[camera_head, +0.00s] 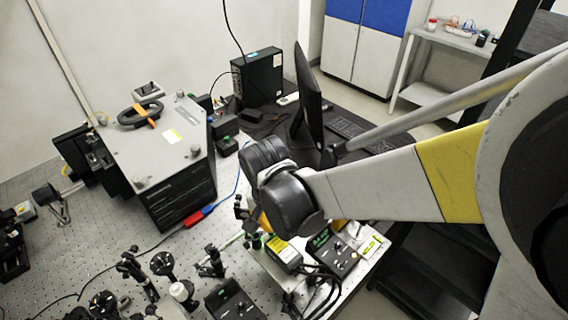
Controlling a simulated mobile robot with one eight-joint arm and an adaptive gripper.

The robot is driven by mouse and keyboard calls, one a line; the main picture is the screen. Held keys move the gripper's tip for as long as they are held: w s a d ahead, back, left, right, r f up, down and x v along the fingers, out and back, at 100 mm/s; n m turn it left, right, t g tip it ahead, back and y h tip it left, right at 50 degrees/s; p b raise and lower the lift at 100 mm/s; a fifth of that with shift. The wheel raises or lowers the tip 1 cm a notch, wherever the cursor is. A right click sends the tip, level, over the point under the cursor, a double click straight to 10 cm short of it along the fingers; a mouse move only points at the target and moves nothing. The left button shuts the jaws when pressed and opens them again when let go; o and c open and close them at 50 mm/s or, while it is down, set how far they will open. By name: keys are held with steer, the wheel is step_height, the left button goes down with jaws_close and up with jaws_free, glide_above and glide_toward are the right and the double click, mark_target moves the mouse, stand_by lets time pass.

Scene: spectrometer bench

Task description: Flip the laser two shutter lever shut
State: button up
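One is a box with a yellow-green label (283,254); the other is a panel with knobs and a green display (330,248). I cannot tell which of them, if either, is laser two. No shutter lever can be made out at this size. My arm comes in from the right and its dark rounded joint covers part of the bench beside these boxes. My gripper is hidden behind it, so its fingers do not show.
A large grey-topped instrument (165,140) stands on the perforated bench (95,225). Several optic mounts (162,264) and a black control box (235,302) crowd the front. A monitor (307,93) and black computer case (257,77) stand behind. Cables hang at the bench's right edge.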

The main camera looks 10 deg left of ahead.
steer(key=o, duration=0.6)
steer(key=r, duration=0.4)
steer(key=s+r, duration=0.1)
steer(key=r, duration=0.7)
steer(key=shift+s+a, duration=0.15)
steer(key=shift+s, duration=0.15)
steer(key=s+d+f+t+b, duration=0.1)
steer(key=d+f+t+b, duration=0.1)
steer(key=d, duration=0.6)
steer(key=s+d+f+n+t+b, duration=0.1)
steer(key=d+f+b, duration=0.4)
steer(key=d, duration=0.4)
steer(key=s+d+f+t+b, duration=0.1)
steer(key=d+f+t+b, duration=0.1)
steer(key=d+b, duration=0.3)
steer(key=shift+s+d+f+t+b, duration=0.15)
steer(key=shift+d+f, duration=0.1)
steer(key=shift+d, duration=0.45)
steer(key=shift+d+f+t+b, duration=0.1)
steer(key=shift+d+f, duration=0.15)
steer(key=shift+d, duration=0.45)
steer(key=shift+s+d+f+t+b, duration=0.15)
steer(key=shift+d+f, duration=0.1)
steer(key=shift+d, duration=0.45)
